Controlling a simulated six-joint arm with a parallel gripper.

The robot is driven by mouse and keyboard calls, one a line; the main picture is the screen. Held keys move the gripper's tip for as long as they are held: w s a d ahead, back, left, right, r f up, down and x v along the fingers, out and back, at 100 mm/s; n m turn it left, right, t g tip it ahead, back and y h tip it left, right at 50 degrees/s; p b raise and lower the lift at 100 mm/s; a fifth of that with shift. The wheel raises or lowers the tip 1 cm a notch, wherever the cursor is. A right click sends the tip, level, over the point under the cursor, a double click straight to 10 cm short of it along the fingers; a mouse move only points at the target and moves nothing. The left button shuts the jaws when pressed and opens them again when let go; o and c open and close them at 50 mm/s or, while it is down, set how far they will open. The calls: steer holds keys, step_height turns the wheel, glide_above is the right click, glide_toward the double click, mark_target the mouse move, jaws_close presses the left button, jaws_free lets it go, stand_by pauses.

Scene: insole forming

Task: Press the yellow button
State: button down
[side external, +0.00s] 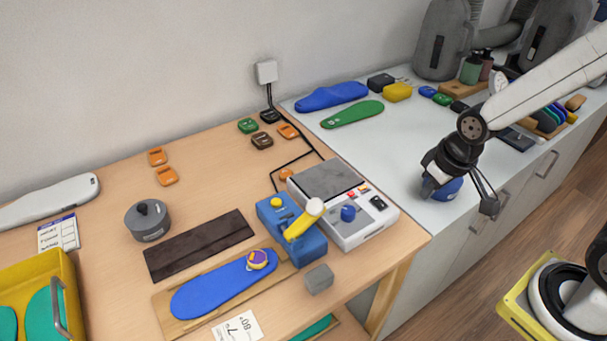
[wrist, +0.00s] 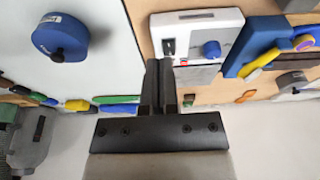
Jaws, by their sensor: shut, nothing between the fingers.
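A small round yellow button (side external: 276,202) sits on top of a blue press (side external: 305,245) on the wooden table, beside its yellow lever (side external: 303,222) with a pale knob. Small red, orange and yellow keys (side external: 361,188) show on the panel of the white heater (side external: 365,228) to its right, by a blue knob (side external: 348,213). My gripper (side external: 489,206) is shut and empty, over the white counter's front edge, well right of the heater and press. The wrist view shows its closed fingers (wrist: 160,72), with the heater (wrist: 198,28) and press (wrist: 255,45) beyond; the press's yellow button is not clear there.
A blue round object (side external: 447,189) stands on the counter close to my gripper. Blue and green insoles lie behind it. On the table are a blue insole (side external: 205,290) on a board, a grey block (side external: 319,279), a dark mat (side external: 199,245) and a grey pot (side external: 148,221).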

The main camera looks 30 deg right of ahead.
steer(key=shift+s+d, duration=0.25)
steer(key=shift+s, duration=0.15)
steer(key=shift+w, duration=0.1)
step_height(320, 180, up, 5)
steer(key=g, duration=0.3)
glide_above(276, 201)
stand_by(0.3)
steer(key=shift+f, duration=0.2)
step_height(276, 201, down, 14)
steer(key=shift+r, duration=0.15)
stand_by(0.8)
